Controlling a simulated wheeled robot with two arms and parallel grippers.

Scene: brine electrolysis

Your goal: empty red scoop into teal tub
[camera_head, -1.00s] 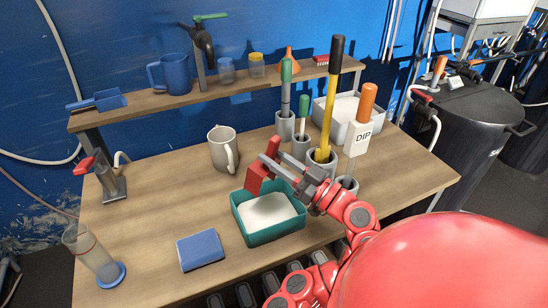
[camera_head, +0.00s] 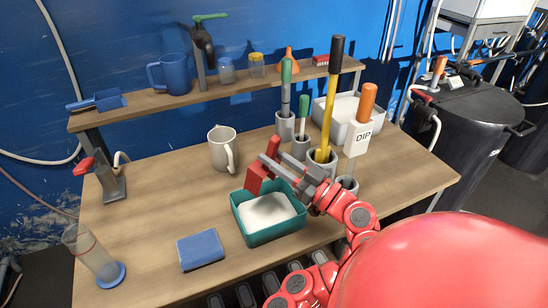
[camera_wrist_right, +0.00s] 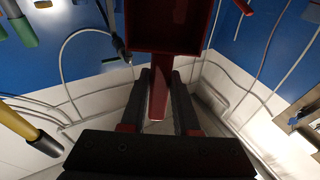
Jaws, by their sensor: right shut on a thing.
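The red scoop (camera_head: 257,176) is held by my right gripper (camera_head: 287,180) above the back-left part of the teal tub. The scoop is tipped steeply, with its head hanging down near the tub's back rim. In the right wrist view, the red scoop (camera_wrist_right: 168,30) shows its boxy head at the top, with its handle between the two dark fingers of my right gripper (camera_wrist_right: 160,95). The teal tub (camera_head: 277,233) stands on the table with white granular material inside. I cannot tell whether any material is left in the scoop. My left gripper is not in view.
A blue block (camera_head: 201,250) lies left of the tub. A grey pitcher (camera_head: 222,150) stands behind it. Grey holders with tools, including a yellow rod (camera_head: 328,120) and a DIP-labelled tool (camera_head: 357,137), stand close to the right.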

